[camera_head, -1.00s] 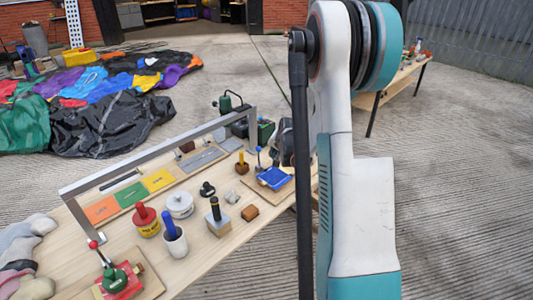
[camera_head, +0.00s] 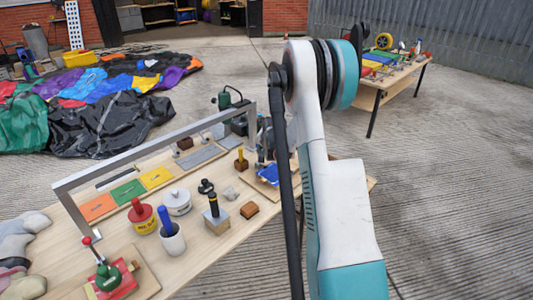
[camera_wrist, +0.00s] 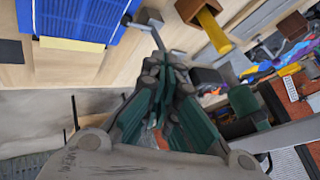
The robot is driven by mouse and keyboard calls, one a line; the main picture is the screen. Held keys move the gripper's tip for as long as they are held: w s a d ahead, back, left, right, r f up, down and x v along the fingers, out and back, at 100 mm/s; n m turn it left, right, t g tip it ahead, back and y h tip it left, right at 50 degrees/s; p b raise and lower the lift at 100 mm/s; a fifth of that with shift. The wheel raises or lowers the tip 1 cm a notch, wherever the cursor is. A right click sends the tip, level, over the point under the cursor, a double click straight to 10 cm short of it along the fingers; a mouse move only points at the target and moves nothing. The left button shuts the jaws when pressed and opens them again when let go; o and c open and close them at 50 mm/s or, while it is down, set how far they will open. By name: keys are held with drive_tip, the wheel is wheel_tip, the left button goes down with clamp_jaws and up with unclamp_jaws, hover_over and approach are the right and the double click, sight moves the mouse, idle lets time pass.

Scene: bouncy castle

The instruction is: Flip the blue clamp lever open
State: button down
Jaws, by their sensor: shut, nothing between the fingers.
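The blue clamp base (camera_head: 268,172) sits on a wooden board at the far right end of the table in the head view, partly covered by my arm. In the wrist view its blue ribbed plate (camera_wrist: 75,18) fills the top left. A grey metal rod (camera_wrist: 150,32), which looks like the clamp's lever, runs from beside the plate down to my fingertips. My gripper (camera_wrist: 163,68) is shut and empty, its tips close to or touching this rod; I cannot tell which. The lever's blue knob is not clearly visible.
A yellow-handled wooden block (camera_head: 241,161) stands just left of the clamp; it also shows in the wrist view (camera_wrist: 214,30). A grey metal frame (camera_head: 160,140) spans the table. A second table (camera_head: 392,75) stands back right.

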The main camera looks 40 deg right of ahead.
drive_tip(key=shift+w+r, duration=0.1)
idle(0.3)
drive_tip(key=shift+w+g, duration=0.25)
drive_tip(key=shift+g, duration=0.05)
drive_tip(key=shift+w+r+p, duration=0.15)
drive_tip(key=shift+w+p, duration=0.05)
drive_tip(key=shift+p, duration=0.2)
drive_tip(key=w+n+g+p, duration=0.1)
drive_tip(key=w+g+p, duration=0.1)
drive_tip(key=w+g, duration=0.4)
drive_tip(key=shift+w+a+f+g+p, duration=0.2)
drive_tip(key=shift+w+a+g+p, duration=0.15)
drive_tip(key=shift+w, duration=0.3)
idle(0.4)
